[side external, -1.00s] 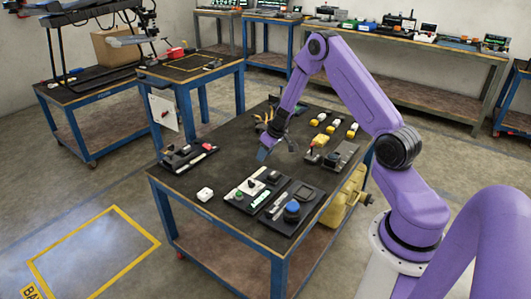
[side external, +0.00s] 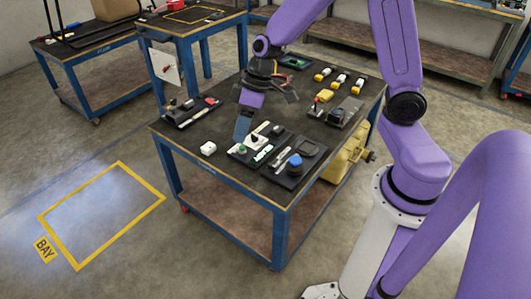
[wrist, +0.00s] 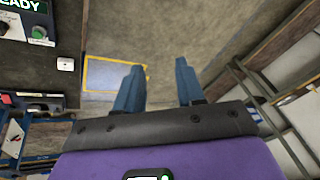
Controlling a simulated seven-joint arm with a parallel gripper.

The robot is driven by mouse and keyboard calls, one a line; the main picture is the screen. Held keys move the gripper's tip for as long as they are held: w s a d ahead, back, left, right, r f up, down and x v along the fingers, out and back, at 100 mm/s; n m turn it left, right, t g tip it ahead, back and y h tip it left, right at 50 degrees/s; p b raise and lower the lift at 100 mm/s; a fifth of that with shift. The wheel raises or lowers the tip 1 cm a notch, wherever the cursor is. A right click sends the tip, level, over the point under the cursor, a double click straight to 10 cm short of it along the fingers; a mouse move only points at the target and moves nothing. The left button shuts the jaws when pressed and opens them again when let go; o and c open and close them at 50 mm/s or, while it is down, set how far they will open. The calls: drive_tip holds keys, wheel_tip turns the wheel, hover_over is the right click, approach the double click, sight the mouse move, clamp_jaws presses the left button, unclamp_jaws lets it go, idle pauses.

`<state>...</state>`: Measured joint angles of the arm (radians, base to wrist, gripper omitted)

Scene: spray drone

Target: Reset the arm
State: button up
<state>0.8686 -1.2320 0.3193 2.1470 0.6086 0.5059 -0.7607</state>
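My purple arm reaches over the black-topped work table (side external: 222,168) in the side view. My gripper (side external: 243,125) hangs above the table's middle, near the panel with the green button (side external: 242,149), its blue fingertips pointing down. In the wrist view my gripper (wrist: 158,75) has its two blue fingers well apart with nothing between them. I cannot tell the height of the fingertips above the panel.
A blue-knobbed unit (side external: 294,160) and a small white box (side external: 208,148) stand on the table near its front. A black panel (side external: 191,110) lies at the left, and yellow-and-white blocks (side external: 340,79) at the back right. A yellow-outlined bay (side external: 103,213) on the floor is empty.

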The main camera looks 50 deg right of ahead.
drive_tip(key=s+a+r+n+g+h, duration=0.1)
drive_tip(key=s+a+r+n, duration=0.1)
drive_tip(key=s, duration=0.5)
drive_tip(key=s+a+r+n+g, duration=0.1)
drive_tip(key=s+r, duration=0.1)
drive_tip(key=s, duration=0.4)
drive_tip(key=s+d+r+n+h, duration=0.2)
drive_tip(key=s+d, duration=0.3)
drive_tip(key=s, duration=0.5)
drive_tip(key=shift+s+n+t+h, duration=0.15)
drive_tip(key=shift+n+t+h, duration=0.15)
drive_tip(key=shift+t, duration=0.1)
